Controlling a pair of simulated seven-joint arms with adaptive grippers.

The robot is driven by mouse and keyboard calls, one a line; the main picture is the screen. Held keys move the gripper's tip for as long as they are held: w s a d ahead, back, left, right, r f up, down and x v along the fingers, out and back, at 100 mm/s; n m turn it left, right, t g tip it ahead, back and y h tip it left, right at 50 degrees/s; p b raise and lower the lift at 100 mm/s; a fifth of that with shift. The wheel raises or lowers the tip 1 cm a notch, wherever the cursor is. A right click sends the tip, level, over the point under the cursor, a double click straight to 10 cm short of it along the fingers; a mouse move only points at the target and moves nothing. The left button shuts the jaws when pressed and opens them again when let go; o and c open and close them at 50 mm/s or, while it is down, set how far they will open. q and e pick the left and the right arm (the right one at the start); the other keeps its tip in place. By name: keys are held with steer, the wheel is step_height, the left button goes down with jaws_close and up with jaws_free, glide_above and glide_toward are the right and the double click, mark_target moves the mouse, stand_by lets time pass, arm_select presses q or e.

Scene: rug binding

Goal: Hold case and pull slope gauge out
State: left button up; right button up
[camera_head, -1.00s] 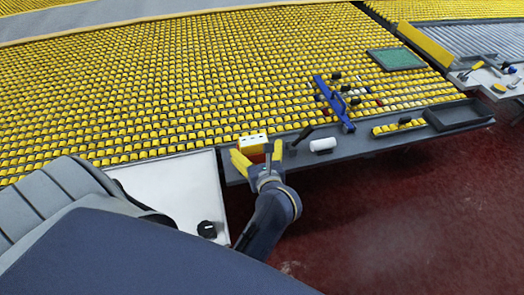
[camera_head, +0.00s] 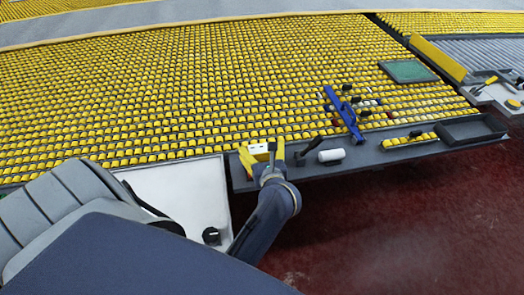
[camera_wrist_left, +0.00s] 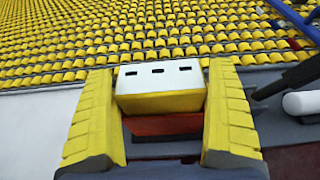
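A small case-like box (camera_wrist_left: 160,87), with a white top bearing three dark slots and a yellow front, sits at the bench's near edge. It also shows in the head view (camera_head: 259,148). A red-orange part (camera_wrist_left: 163,125) shows below its yellow front; I cannot tell whether this is the slope gauge or part of the case. My left gripper (camera_head: 263,150) has yellow ribbed fingers, one on each side of the box. In the left wrist view the fingers (camera_wrist_left: 163,105) are spread, with narrow gaps beside the box. My right gripper is not in view.
A grey bench (camera_head: 375,157) carries a white roll (camera_head: 331,155), a dark-handled tool (camera_head: 310,146) and a black tray (camera_head: 470,130). A blue bar (camera_head: 343,114) lies across rows of yellow pieces (camera_head: 170,90). A white panel (camera_head: 185,192) is left of the gripper.

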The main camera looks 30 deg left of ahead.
arm_select(q)
steer(key=c, duration=0.8)
steer(key=o, duration=1.1)
